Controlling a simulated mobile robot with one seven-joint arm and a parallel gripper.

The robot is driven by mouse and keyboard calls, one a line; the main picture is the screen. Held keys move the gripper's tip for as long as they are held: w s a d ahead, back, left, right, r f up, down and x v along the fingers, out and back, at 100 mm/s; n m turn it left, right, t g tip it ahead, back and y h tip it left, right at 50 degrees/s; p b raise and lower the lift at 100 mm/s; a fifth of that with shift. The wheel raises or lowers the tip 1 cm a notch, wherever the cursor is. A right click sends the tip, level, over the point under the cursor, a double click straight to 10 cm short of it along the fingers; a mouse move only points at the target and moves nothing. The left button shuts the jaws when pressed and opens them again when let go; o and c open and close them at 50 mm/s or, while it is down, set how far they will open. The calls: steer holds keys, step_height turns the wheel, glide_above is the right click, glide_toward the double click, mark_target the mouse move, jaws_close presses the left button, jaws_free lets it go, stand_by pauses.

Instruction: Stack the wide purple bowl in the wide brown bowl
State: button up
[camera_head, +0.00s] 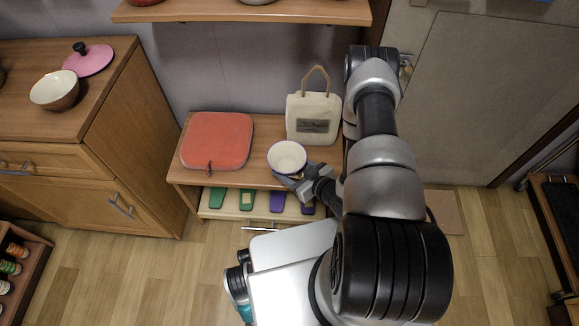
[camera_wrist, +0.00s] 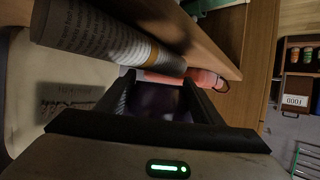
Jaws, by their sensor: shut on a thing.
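The wide purple bowl (camera_head: 287,157), pale inside with a dark rim, is at the front of the low wooden shelf unit in the head view. My gripper (camera_head: 285,180) is at its near side and shut on it. In the wrist view a dark purple surface (camera_wrist: 155,100) fills the space between my fingers (camera_wrist: 160,95). I cannot tell whether the bowl touches the shelf top. The wide brown bowl (camera_head: 62,96), cream inside, stands upright on the wooden cabinet at the left, apart from my gripper. Its inside looks empty.
A pink lid (camera_head: 92,62) lies behind the brown bowl. A red cushion (camera_head: 217,140) and a pale bag (camera_head: 313,116) with a handle are on the low unit. An upper shelf (camera_head: 240,12) overhangs the back. A printed cylinder (camera_wrist: 105,40) is close in the wrist view.

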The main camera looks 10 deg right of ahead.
steer(key=shift+f, duration=0.35)
steer(key=o, duration=1.3)
steer(key=shift+c, duration=0.2)
